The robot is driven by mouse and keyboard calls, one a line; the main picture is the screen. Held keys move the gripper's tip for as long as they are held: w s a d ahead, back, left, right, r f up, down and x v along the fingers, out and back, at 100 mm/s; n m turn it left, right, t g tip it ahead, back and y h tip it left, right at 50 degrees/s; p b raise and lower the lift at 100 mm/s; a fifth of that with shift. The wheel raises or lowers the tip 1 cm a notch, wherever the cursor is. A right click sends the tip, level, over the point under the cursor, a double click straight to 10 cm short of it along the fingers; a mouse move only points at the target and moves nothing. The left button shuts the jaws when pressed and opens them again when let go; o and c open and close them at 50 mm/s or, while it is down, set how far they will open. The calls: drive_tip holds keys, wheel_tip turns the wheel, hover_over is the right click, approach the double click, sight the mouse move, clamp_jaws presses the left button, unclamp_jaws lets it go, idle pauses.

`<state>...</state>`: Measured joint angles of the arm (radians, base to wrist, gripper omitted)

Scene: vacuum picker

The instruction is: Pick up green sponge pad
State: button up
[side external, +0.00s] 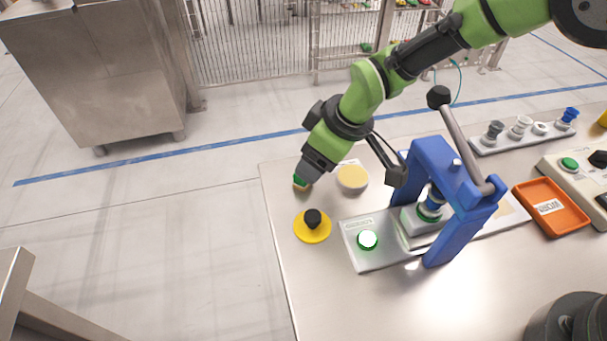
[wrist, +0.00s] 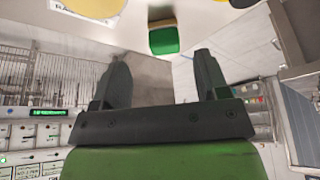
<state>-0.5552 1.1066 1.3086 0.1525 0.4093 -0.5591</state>
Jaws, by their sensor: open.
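The green sponge pad (side external: 300,182) lies near the far left edge of the metal table, partly hidden by my gripper. In the wrist view the pad (wrist: 164,40) is a green block with a yellowish layer, just beyond the fingertips and roughly centred between them. My gripper (side external: 312,168) points down at the pad from above right in the side view. In the wrist view my gripper (wrist: 160,68) has its two dark fingers wide apart with nothing between them. I cannot tell the exact gap to the pad.
Close right of the pad is a pale yellow round pad (side external: 352,177). A yellow disc with a black knob (side external: 321,234) lies in front. A blue lever press (side external: 433,158) stands further right, then an orange tray (side external: 563,222). The table's left edge is close.

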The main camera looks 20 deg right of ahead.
drive_tip(key=shift+a+x, duration=0.15)
drive_tip(key=shift+x, duration=1.2)
drive_tip(key=shift+a+x, duration=0.1)
drive_tip(key=shift+x, duration=1.3)
drive_tip(key=shift+s, duration=0.15)
drive_tip(key=c, duration=1.1)
drive_tip(key=shift+o, duration=0.2)
drive_tip(key=shift+r, duration=0.1)
wheel_tip(320, 180, up, 10)
drive_tip(key=o, duration=0.3)
drive_tip(key=shift+c, duration=0.8)
